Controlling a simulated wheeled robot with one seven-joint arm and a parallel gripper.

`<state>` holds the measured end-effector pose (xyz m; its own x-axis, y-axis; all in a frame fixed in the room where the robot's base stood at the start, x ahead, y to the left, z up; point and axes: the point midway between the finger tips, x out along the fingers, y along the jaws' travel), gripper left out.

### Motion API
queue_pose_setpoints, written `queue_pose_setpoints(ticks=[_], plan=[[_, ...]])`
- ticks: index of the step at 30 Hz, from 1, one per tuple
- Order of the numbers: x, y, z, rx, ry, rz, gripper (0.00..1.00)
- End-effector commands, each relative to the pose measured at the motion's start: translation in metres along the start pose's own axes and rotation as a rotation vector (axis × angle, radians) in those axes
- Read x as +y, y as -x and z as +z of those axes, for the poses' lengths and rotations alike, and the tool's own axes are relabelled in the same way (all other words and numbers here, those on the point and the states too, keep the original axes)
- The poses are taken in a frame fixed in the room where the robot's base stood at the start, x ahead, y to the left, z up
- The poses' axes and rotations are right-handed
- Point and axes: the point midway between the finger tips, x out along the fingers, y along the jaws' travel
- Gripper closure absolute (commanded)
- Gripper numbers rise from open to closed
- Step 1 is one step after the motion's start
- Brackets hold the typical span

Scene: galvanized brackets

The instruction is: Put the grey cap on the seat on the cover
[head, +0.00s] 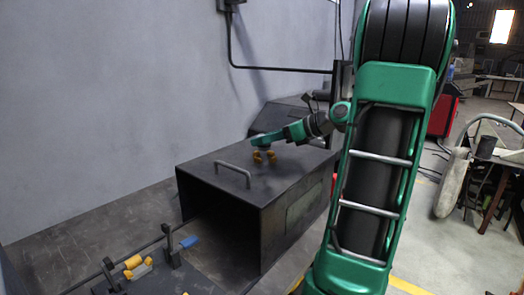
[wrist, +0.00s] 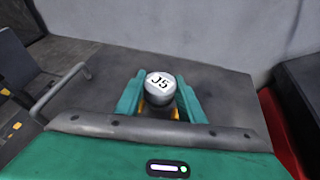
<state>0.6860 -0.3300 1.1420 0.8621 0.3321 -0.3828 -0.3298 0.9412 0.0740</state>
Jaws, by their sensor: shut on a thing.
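My gripper (head: 265,156), green with yellow fingertips, points down at the top of a dark box cover (head: 220,166) in the head view. In the wrist view its green fingers (wrist: 159,106) are shut on the grey cap (wrist: 160,84), one on each side. The cap is round, with a pale top marked in black characters that look like "J5". The cover shows around it in the wrist view (wrist: 100,78). I cannot pick out the seat; the cap and fingers may hide it. Whether the cap touches the cover is not clear.
A bent handle (head: 233,168) stands up from the cover, left of my gripper; it also shows in the wrist view (wrist: 60,92). The grey wall (head: 120,90) rises behind. Yellow parts (head: 138,268) and a blue part (head: 189,241) lie at the lower left. The cover's middle is bare.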

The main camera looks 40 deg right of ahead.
Motion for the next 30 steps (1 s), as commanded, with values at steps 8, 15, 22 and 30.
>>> queue_pose_setpoints(ticks=[8, 15, 22, 30], plan=[[-0.002, -0.012, -0.029, 0.000, -0.002, 0.002, 0.89], [-0.002, -0.013, -0.029, 0.000, 0.000, 0.000, 0.89], [-0.002, -0.013, -0.031, 0.000, 0.000, 0.000, 0.46], [-0.002, -0.012, -0.030, 0.001, -0.001, -0.001, 0.46]])
